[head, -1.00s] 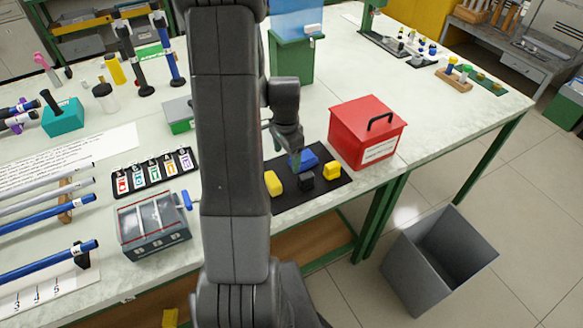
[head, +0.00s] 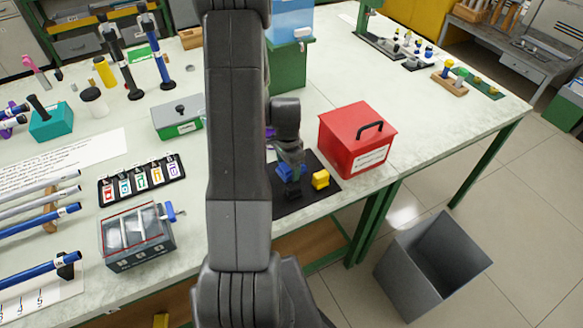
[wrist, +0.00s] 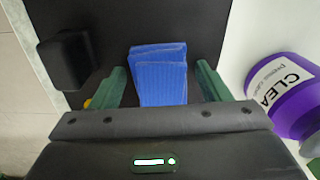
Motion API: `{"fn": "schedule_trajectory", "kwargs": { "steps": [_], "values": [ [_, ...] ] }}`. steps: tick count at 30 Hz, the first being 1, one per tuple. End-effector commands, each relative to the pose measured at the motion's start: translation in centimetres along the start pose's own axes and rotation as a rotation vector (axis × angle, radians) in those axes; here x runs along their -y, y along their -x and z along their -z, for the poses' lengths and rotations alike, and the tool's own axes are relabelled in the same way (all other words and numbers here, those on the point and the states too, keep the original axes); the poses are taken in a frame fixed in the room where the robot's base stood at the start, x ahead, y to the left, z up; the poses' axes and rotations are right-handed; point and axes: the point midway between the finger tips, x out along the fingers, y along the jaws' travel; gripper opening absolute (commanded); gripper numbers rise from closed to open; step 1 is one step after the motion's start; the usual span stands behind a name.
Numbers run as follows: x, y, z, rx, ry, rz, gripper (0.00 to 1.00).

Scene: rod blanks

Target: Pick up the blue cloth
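The blue cloth (wrist: 160,75) lies folded on a black mat (wrist: 105,22) in the wrist view. In the head view, part of the blue cloth (head: 284,174) shows beneath my gripper (head: 291,174). In the wrist view, my gripper (wrist: 165,85) is open, with its green fingers on either side of the cloth and a gap on both sides. I cannot tell how far the fingertips are above the mat.
A purple container (wrist: 295,95) stands right of the mat in the wrist view. A red box (head: 355,145) stands beside the mat in the head view.

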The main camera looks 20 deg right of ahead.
Motion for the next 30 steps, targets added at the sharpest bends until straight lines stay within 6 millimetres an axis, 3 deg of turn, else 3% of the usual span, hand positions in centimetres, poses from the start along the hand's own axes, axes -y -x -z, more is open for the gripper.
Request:
{"fn": "schedule_trajectory", "kwargs": {
  "steps": [1,6,19,30],
  "values": [
    [0.0,0.0,0.0,0.0,0.0,0.0,0.59],
    [0.0,0.0,0.0,0.0,0.0,0.0,0.3],
    [0.1,0.7,0.0,-0.001,0.0,0.002,0.3],
    [0.1,6.4,0.1,-0.003,0.0,0.005,0.3]
  ]
}}
